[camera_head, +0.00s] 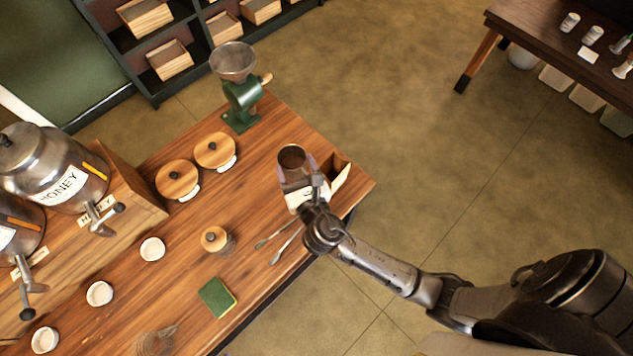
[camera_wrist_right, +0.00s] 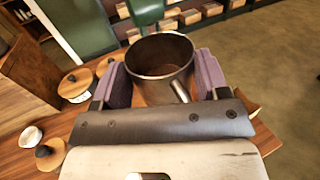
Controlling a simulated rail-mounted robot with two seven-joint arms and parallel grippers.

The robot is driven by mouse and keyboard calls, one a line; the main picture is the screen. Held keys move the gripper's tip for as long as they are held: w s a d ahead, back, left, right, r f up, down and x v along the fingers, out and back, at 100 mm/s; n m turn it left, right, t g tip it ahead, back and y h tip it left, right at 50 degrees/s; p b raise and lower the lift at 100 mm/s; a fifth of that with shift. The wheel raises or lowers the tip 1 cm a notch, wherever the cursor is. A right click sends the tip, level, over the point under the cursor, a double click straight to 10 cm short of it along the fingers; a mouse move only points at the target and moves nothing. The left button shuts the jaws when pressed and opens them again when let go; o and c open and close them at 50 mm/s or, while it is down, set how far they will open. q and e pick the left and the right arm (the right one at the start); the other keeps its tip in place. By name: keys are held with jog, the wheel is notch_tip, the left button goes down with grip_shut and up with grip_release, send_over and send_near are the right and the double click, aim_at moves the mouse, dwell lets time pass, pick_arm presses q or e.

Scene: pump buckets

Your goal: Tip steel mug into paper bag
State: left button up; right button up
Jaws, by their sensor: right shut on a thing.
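The steel mug (camera_head: 291,158) is held upright near the table's right corner, its open rim facing up and its inside brownish. My right gripper (camera_head: 297,170) is shut on it, with purple pads on both sides; the wrist view shows the mug (camera_wrist_right: 160,62) between the pads, its handle toward the wrist. The paper bag (camera_head: 341,172) stands open just right of the mug, partly hidden by my gripper. In the wrist view only a tan edge of the bag (camera_wrist_right: 247,108) shows at the right. My left gripper is not in view.
A green grinder (camera_head: 240,100) stands behind the mug. Two wooden-lidded jars (camera_head: 178,179) are to its left. Honey dispensers (camera_head: 50,170) stand at far left. Floor is open to the right.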

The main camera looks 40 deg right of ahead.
jog(key=s+d+f+m+g+y+p, duration=0.1)
jog(key=s+d+f+m+p, duration=0.1)
jog(key=d+f+m, duration=0.2)
jog(key=d+f, duration=0.1)
jog(key=d, duration=0.1)
jog(key=shift+s+d+f+g, duration=0.15)
jog(key=shift+d+f+g, duration=0.15)
jog(key=shift+p, duration=0.4)
